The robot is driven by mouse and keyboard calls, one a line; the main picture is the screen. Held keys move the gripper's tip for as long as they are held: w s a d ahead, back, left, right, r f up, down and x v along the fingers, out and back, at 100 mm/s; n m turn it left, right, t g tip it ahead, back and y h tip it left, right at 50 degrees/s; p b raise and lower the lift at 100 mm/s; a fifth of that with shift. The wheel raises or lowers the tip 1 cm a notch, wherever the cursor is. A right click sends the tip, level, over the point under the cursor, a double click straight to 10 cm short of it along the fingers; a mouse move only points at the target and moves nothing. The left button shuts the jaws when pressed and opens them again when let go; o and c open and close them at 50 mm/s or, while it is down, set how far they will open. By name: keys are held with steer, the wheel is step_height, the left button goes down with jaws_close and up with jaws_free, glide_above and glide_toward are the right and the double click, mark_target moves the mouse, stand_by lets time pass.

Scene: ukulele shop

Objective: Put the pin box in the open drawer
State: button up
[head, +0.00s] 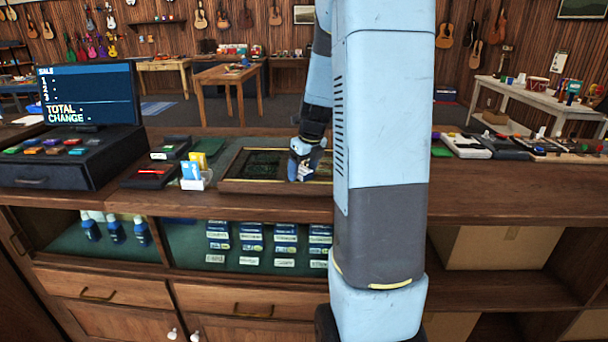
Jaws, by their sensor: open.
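My gripper (304,172) is small in the head view, pointing down over the right part of a wood-framed dark tray (232,187) on the counter. It is open. A small pale and blue shape shows at its fingers, too small to tell what it is. I cannot pick out the pin box with certainty; it may be hidden by my gripper or my arm. Two wooden drawers show in the counter front, a left one (128,291) and a middle one (205,299). Both look shut. No open drawer is visible, and my arm hides part of the counter.
A till screen (85,92) stands over a black cash box (70,179) at the left. A card holder (196,182) and dark card readers sit left of the tray. Flat items (467,146) lie right of my arm. The counter's front edge right of my arm is clear.

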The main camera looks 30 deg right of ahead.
steer(key=c, duration=1.2)
